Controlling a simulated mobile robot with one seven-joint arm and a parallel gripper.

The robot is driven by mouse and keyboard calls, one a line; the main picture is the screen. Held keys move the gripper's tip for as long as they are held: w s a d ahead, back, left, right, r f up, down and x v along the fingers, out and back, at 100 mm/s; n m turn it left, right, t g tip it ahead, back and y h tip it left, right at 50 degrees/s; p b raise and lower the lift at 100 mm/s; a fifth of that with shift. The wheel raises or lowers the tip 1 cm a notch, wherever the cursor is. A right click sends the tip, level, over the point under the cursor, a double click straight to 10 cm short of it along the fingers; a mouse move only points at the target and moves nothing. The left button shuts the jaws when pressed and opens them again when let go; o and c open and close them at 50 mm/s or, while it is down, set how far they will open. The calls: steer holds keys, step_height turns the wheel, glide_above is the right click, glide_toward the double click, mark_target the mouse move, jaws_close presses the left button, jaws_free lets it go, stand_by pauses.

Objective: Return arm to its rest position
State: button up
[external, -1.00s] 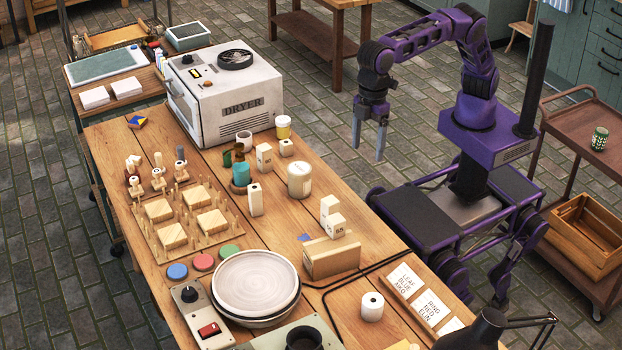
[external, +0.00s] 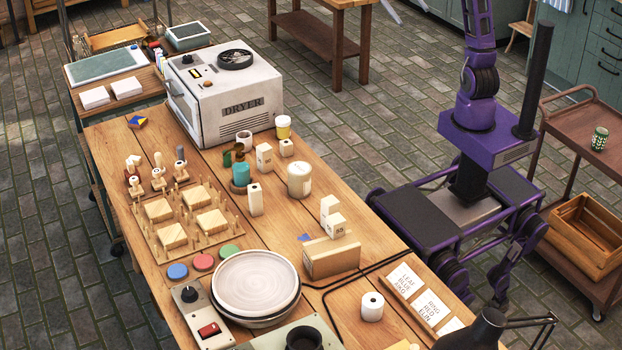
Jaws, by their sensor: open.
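My arm (external: 478,75) rises from its purple base, and its upper part runs out of the top of the external view. Only the two grey fingertips of my gripper (external: 407,9) show, at the top edge left of the arm. They are spread apart with nothing between them. The rest of the gripper is cut off by the frame. The fingertips are clear of the worktable (external: 350,205).
The worktable holds a white dryer (external: 225,95), a pale plate (external: 256,282) on a wheel, a wooden peg rack (external: 185,222) and small bottles. A brown cart (external: 578,115) with a green can (external: 599,138) stands right of my base. Floor between table and base is free.

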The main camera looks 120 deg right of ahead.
steer(key=s+d+f+m+t+h, duration=0.2)
steer(key=s+f+m+h, duration=0.3)
steer(key=f, duration=0.7)
steer(key=s+d+f+m+t+h, duration=0.2)
steer(key=s+d+f+m+h, duration=0.2)
steer(key=s+f+h, duration=0.4)
step_height(320, 180, down, 6)
steer(key=shift+s+r+m+t+p, duration=0.2)
steer(key=shift+m+t+p, duration=0.15)
steer(key=shift+m, duration=0.35)
steer(key=shift+o, duration=0.4)
steer(key=shift+w+r, duration=0.1)
